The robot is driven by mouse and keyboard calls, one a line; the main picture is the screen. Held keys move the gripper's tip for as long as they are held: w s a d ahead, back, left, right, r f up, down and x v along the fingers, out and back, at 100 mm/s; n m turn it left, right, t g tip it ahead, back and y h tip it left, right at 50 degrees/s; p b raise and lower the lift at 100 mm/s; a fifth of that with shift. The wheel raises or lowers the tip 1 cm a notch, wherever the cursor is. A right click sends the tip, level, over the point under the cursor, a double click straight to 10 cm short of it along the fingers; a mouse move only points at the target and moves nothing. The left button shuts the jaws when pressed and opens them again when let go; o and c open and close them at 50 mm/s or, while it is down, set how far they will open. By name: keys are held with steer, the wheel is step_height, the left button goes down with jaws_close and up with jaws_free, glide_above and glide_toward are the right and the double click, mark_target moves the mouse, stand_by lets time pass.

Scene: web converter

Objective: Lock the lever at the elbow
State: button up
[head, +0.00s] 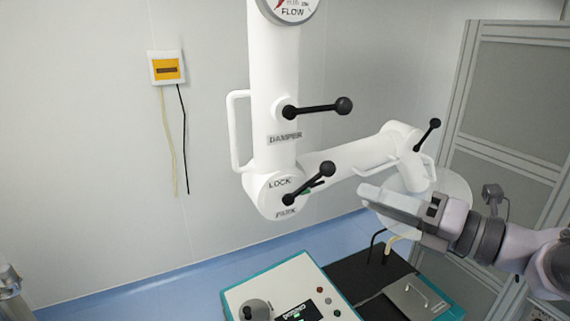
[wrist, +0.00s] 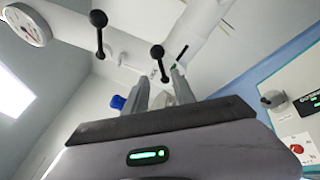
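The elbow lever (head: 308,184) is a black rod with a round knob on the white arm's elbow joint. It points up and right from its pivot, between the LOCK label (head: 279,183) above and the PARK label (head: 286,211) below. A small green mark shows beside it. My gripper (head: 368,197) is right of the lever in the head view, apart from it. In the wrist view my gripper (wrist: 160,92) has its two grey fingers spread with nothing held, and the elbow lever (wrist: 158,55) shows just beyond and between the tips.
The damper lever (head: 320,107) sits above the elbow; it also shows in the wrist view (wrist: 99,35). A white handle (head: 233,130) is on the column's left. Another black lever (head: 427,135) is on the far joint. A control panel (head: 285,290) stands below. The wall side is clear.

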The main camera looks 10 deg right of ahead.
mark_target(318, 177)
steer(key=p+x, duration=0.1)
steer(key=x, duration=1.1)
steer(key=shift+c, duration=0.4)
jaws_close()
steer(key=shift+r, duration=0.2)
